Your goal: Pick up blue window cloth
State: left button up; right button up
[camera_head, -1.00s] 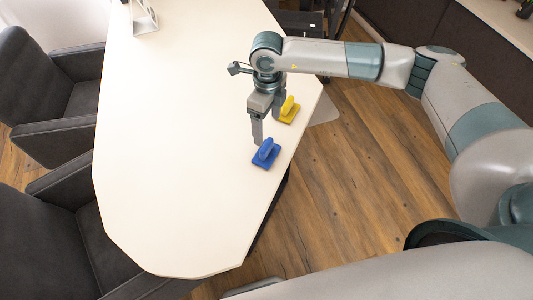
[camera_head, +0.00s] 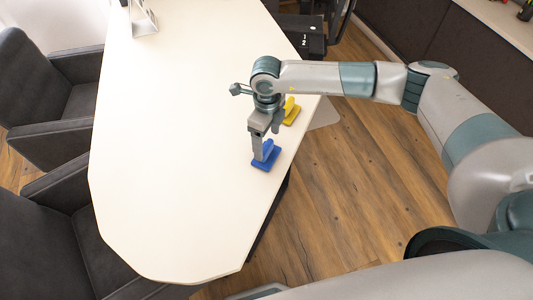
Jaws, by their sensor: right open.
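The blue window cloth (camera_head: 268,159), a flat pad with a raised handle, lies on the white table (camera_head: 180,150) near its right edge. My right gripper (camera_head: 266,154) points down at the blue cloth, with its fingers open around or just beside the handle. The fingers hide part of the handle, and I cannot tell whether they touch it. A yellow cloth of like shape (camera_head: 291,112) lies just behind, partly hidden by the gripper. My left gripper is not in view.
Dark grey chairs (camera_head: 50,95) stand along the table's left side. A white stand (camera_head: 143,18) is at the table's far end, and a black object (camera_head: 303,35) is beyond the right edge. The table's middle and left are clear.

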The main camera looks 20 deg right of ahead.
aim_at(267, 145)
notch_tip(267, 145, down, 3)
jog(key=shift+r+b, duration=0.15)
jog(key=shift+b, duration=0.25)
jog(key=shift+f, duration=0.5)
jog(key=shift+c, duration=0.4)
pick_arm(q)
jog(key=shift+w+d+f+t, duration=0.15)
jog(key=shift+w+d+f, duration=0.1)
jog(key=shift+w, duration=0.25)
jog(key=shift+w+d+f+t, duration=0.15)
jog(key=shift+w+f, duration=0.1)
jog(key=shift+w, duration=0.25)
pick_arm(e)
jog(key=c, duration=1.1)
